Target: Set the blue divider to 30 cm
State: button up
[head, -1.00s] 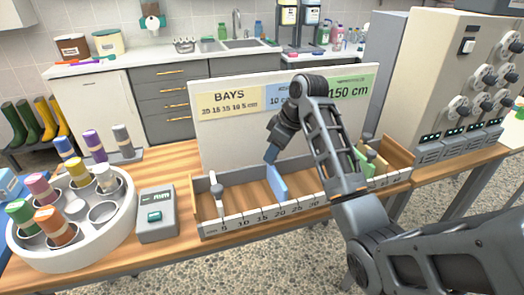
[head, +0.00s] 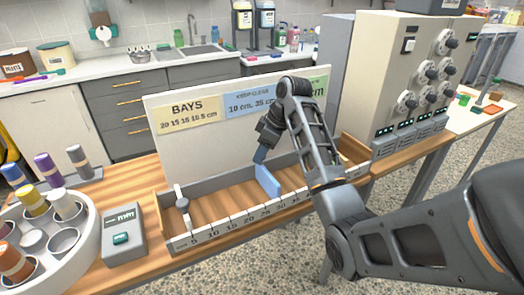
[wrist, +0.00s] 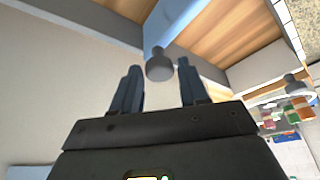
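The blue divider (head: 267,180) stands upright across the long wooden tray (head: 163,205), its front end near the 25 mark of the scale on the front wall; the exact reading is too small to tell. In the wrist view the blue divider (wrist: 165,28) carries a grey round knob (wrist: 159,66). My gripper (head: 261,156) is just above the rear end of the divider. In the wrist view my gripper (wrist: 158,80) is open, with a finger on each side of the knob and gaps on both sides. My arm hides the tray's right part.
A white divider (head: 182,197) stands near the tray's left end. A board marked BAYS (head: 190,115) rises behind the tray. A grey device (head: 123,232) and a round carousel of capped tubes (head: 85,240) are on the left. A cabinet with knobs (head: 385,80) stands right.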

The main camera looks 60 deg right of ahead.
jog(key=shift+o, duration=1.1)
jog(key=shift+r, duration=0.1)
jog(key=p+v, duration=0.2)
jog(key=v, duration=0.5)
jog(key=shift+r, duration=0.35)
jog(key=shift+f, duration=0.1)
